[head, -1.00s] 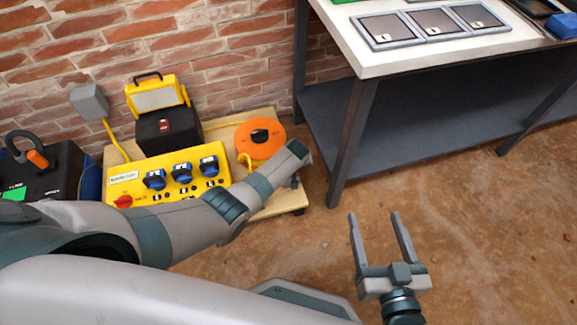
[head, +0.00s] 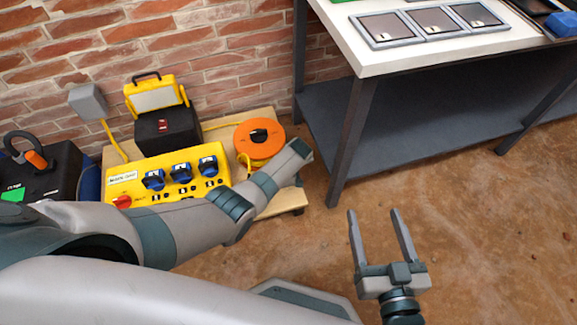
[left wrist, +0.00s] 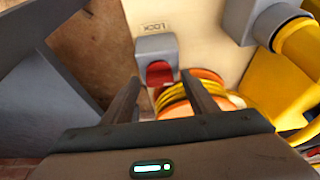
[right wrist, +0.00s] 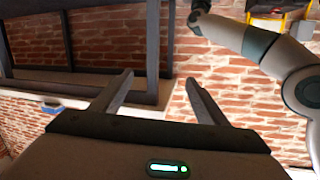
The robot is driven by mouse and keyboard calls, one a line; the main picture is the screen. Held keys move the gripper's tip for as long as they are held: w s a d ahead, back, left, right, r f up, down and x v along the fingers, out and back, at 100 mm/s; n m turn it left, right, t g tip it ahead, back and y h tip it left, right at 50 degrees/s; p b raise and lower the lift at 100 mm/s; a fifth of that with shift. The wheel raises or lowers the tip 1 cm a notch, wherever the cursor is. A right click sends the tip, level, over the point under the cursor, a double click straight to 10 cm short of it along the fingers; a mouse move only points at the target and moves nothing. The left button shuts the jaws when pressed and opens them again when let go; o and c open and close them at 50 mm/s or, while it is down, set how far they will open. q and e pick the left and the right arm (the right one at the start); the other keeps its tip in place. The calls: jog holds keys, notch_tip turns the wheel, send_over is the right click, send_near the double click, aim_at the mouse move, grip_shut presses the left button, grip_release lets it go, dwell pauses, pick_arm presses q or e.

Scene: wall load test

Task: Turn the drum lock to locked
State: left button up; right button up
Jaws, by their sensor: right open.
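The drum lock is a grey block with a red knob (left wrist: 160,73), in the middle of the left wrist view. It is fixed to the pale board, with the printed word LOCK upside down above it. My left gripper (left wrist: 160,78) is open, its fingertips on either side of the red knob; I cannot tell whether they touch it. The orange cable drum (head: 259,150) stands on the board and shows in part behind the fingers in the left wrist view. In the head view my left forearm hides the lock. My right gripper (head: 380,213) is open and empty above the floor.
A yellow socket box (head: 140,169) with blue sockets and a red knob stands left of the drum. A black and yellow case (head: 168,130) stands behind it, near the brick wall. A table (head: 352,50) with a lower shelf is at right. The floor at right is clear.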

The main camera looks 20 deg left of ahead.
pick_arm(q)
jog(key=shift+r, duration=0.1)
pick_arm(e)
jog(key=shift+f, duration=0.1)
pick_arm(q)
jog(key=shift+r, duration=0.1)
jog(key=shift+p+v, duration=0.85)
jog(key=shift+v, duration=0.35)
jog(key=p+v, duration=0.1)
jog(key=v, duration=0.2)
jog(key=shift+p, duration=0.35)
jog(key=p+v, duration=0.4)
jog(key=v, duration=0.7)
jog(key=shift+s+r, duration=0.2)
jog(key=shift+r, duration=0.05)
pick_arm(e)
jog(key=s+d+f+g+h, duration=0.4)
jog(key=s+d+f+g, duration=0.4)
jog(key=d+f+g, duration=0.1)
jog(key=shift+s+f+m+g, duration=0.3)
jog(key=shift+s+f+g, duration=0.15)
jog(key=shift+f, duration=0.45)
pick_arm(q)
jog(key=shift+d, duration=0.1)
pick_arm(e)
jog(key=shift+w, duration=0.1)
